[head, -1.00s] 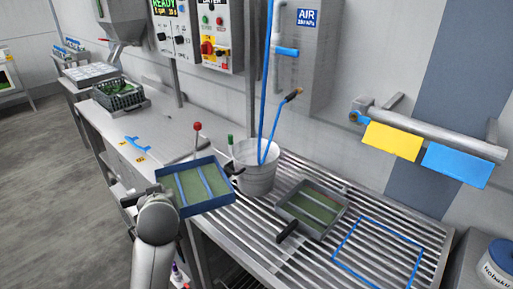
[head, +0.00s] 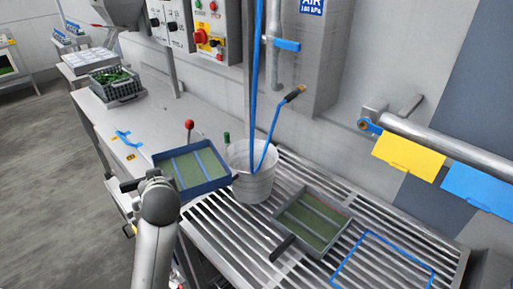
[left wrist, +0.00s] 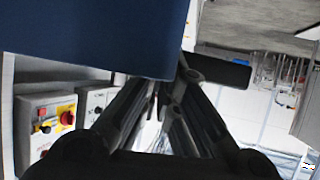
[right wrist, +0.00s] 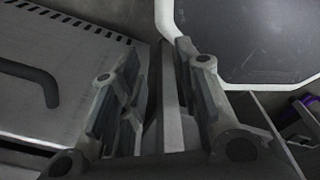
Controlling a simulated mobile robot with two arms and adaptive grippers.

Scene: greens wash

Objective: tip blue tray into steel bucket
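In the left wrist view the tray's blue wall (left wrist: 100,35) fills the upper left, and the dark handle (left wrist: 222,71) shows at the fingers (left wrist: 172,90). My right gripper (right wrist: 155,75) is open and empty, seen only in the right wrist view.
A grey tray (head: 312,219) with green contents sits on the slatted rack, beside a blue outlined rectangle (head: 383,266). A red-knobbed lever (head: 189,126) stands behind the blue tray. A dark crate (head: 118,84) stands farther left.

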